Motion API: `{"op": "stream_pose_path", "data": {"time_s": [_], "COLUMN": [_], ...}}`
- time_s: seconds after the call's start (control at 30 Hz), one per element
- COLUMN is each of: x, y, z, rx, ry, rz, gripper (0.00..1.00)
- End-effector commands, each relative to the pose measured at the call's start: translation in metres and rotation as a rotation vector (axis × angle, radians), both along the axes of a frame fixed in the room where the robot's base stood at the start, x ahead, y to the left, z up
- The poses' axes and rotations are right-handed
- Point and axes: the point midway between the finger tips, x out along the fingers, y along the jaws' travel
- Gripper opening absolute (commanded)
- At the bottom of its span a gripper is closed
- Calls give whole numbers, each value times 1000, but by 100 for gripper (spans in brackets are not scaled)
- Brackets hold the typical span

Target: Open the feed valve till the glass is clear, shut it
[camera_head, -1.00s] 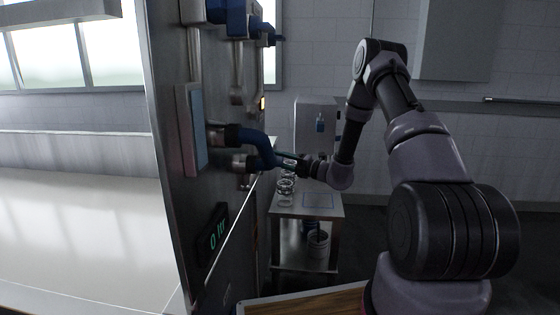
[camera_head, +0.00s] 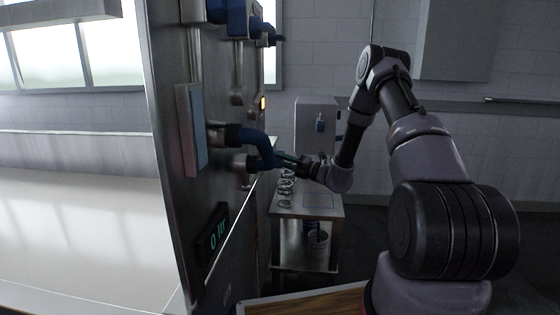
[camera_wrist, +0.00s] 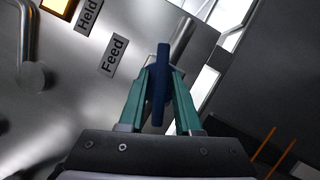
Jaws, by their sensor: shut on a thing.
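The feed valve's blue handle (camera_wrist: 161,85) stands between my gripper's teal fingers in the wrist view, beside a plate marked "Feed" (camera_wrist: 112,56). My gripper (camera_wrist: 160,88) is shut on this handle. In the head view my gripper (camera_head: 283,158) reaches the steel panel from the right, at the blue bent piping or handle (camera_head: 262,148); the exact grip is small and partly hidden there. A pale blue glass strip (camera_head: 196,130) in a metal frame is on the panel's face, seen at a steep angle. I cannot tell how clear it is.
An amber lamp (camera_wrist: 58,6) is lit by a "Held" label (camera_wrist: 88,16). A dark display (camera_head: 213,236) shows green figures. More blue fittings (camera_head: 236,18) are higher on the panel. A small steel table (camera_head: 325,211) with glassware stands behind my gripper.

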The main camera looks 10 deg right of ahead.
Motion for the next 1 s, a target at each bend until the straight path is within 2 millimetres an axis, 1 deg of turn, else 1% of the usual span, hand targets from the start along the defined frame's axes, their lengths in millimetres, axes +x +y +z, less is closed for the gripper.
{"op": "stream_pose_path", "data": {"time_s": [1.0], "x": [0], "y": [-1], "z": [-2], "rx": [-288], "ry": [-883], "rz": [-1], "gripper": [0]}}
